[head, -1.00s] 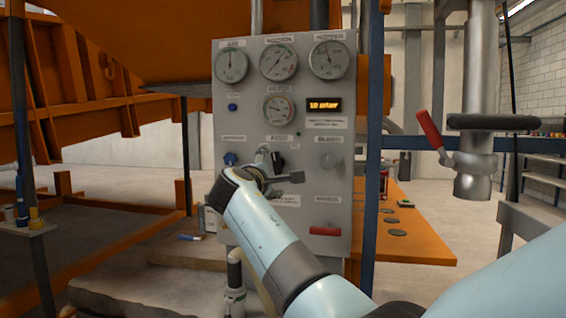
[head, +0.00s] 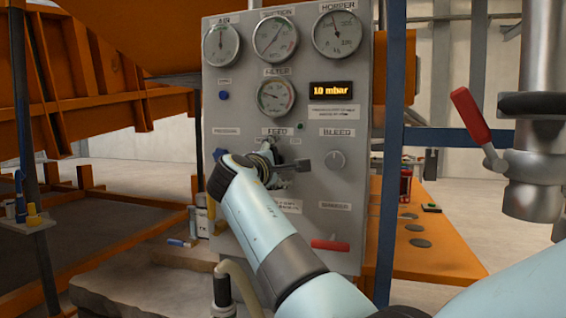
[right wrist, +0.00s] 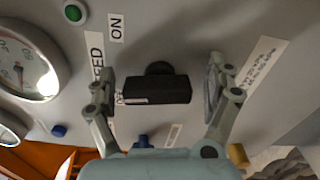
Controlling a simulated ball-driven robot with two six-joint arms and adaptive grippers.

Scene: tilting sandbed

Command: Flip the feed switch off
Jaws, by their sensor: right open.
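The feed switch (right wrist: 157,89) is a black bar-shaped knob on the grey control panel (head: 350,195). In the right wrist view it lies nearly level across the picture, with a white mark at its left end. A FEED label and an ON label (right wrist: 116,27) are up and left of it. My right gripper (right wrist: 162,82) is open, with one finger on each side of the knob and a gap visible to both. In the head view my right gripper (head: 282,166) covers most of the switch below the FEED label. My left gripper is not in view.
A blue post (head: 391,150) stands just right of the panel. A red-handled valve (head: 470,115) is farther right.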

